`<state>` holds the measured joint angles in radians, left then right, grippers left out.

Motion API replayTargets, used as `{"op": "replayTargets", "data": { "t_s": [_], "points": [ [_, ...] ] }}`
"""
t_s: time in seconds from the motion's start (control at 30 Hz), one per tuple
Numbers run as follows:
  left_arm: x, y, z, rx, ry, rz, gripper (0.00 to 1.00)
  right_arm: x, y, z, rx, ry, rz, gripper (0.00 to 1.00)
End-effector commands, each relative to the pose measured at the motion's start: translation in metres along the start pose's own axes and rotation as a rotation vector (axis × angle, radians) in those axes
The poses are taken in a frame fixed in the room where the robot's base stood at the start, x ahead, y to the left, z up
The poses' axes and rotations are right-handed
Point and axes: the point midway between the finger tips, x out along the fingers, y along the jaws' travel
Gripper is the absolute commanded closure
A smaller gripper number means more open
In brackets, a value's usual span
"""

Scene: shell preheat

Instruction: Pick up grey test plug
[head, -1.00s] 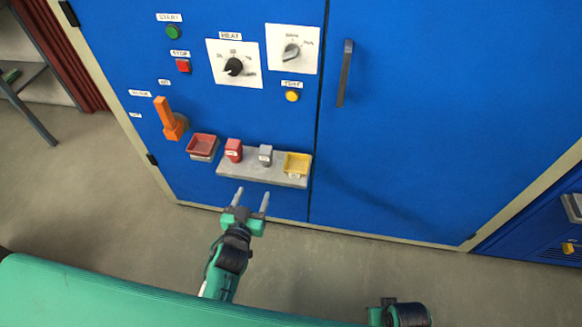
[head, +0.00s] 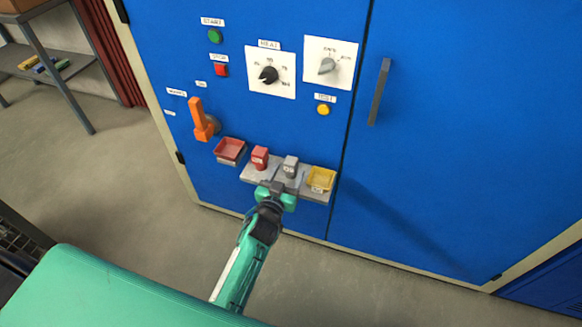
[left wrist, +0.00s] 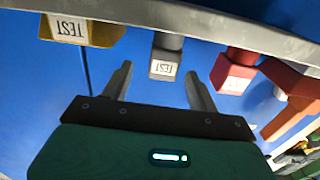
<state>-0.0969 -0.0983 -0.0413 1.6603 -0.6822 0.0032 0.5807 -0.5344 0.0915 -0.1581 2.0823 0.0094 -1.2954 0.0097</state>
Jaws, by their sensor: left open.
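The grey test plug (head: 290,166) stands on a grey ledge (head: 315,195) on the blue cabinet front, between a red plug (head: 260,157) and a yellow tray (head: 320,179). My left gripper (head: 284,184) is just in front of the ledge, below the grey plug. In the left wrist view the grey plug (left wrist: 166,58), with a TEST label, shows in the gap between the two open, empty fingers (left wrist: 158,74). I cannot tell whether the fingertips reach it. My right gripper is out of view.
A red tray (head: 230,149) and an orange lever (head: 203,120) are left of the ledge. Dials, a green button (head: 215,36), a red button (head: 221,69) and a yellow button (head: 323,109) are above. A cabinet handle (head: 379,92) is at right.

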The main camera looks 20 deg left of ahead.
Motion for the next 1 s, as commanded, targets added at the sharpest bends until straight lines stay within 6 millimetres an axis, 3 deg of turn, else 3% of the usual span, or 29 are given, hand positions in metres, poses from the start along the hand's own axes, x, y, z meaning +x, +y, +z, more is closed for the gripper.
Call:
{"op": "replayTargets", "data": {
  "t_s": [0.3, 0.63, 0.87, 0.9, 1.0],
  "points": [
    [0.041, -0.004, 0.003, 0.0, 0.003, 0.0, 0.4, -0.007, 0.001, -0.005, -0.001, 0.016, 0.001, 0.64],
    [0.046, -0.004, 0.004, 0.001, 0.001, 0.0, 0.4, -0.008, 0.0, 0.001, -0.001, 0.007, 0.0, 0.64],
    [0.046, -0.004, 0.004, 0.0, 0.001, 0.0, 0.85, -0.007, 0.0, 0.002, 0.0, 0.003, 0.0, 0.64],
    [0.046, -0.004, 0.004, 0.0, 0.001, 0.0, 0.89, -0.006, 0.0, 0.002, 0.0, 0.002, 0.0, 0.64],
    [0.046, -0.004, 0.004, 0.0, 0.002, 0.0, 0.89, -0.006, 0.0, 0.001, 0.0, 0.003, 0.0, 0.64]
  ]
}}
